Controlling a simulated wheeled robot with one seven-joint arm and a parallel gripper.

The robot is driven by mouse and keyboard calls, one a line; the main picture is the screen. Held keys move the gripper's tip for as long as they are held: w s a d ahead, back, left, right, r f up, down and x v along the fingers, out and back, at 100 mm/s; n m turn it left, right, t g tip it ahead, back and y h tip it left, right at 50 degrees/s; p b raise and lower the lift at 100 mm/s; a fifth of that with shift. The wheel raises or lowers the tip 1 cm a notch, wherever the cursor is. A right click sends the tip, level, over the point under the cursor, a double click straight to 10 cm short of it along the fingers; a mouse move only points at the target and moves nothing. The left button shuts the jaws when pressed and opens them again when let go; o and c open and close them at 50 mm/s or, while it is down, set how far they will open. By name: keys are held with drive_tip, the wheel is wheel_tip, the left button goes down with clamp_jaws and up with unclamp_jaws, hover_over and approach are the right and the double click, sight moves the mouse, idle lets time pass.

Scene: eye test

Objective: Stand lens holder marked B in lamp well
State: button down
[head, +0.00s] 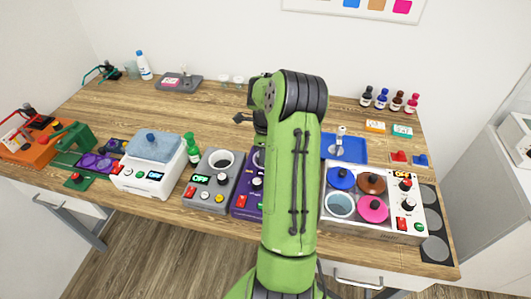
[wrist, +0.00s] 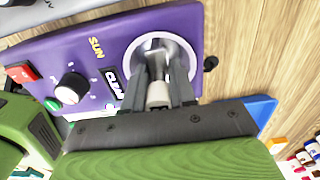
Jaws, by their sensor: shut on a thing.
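In the wrist view my gripper (wrist: 158,82) is shut on a pale cylindrical piece (wrist: 158,96), which may be the lens holder; no letter B shows on it. The fingers and the piece are at the round, silver-rimmed well (wrist: 188,48) of a purple unit (wrist: 130,42) labelled SUN. I cannot tell whether the piece is inside the well or just above it. In the head view my green arm hides the gripper, the piece and much of the purple unit (head: 242,201).
A grey unit (head: 203,190) showing OFF, with its own round well, stands left of the purple unit. A white box with a blue-grey lid (head: 152,146) is farther left. Right are a blue tray (head: 356,149) and a panel of coloured lidded pots (head: 371,182). The wood behind is mostly clear.

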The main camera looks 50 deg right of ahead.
drive_tip(key=shift+f, duration=0.3)
drive_tip(key=c, duration=0.8)
unclamp_jaws()
drive_tip(key=shift+o, duration=0.5)
drive_tip(key=shift+r, duration=0.1)
drive_tip(key=shift+o, duration=0.4)
drive_tip(key=shift+r+p, duration=1.95)
drive_tip(key=shift+r, duration=1.1)
drive_tip(key=shift+f, duration=0.1)
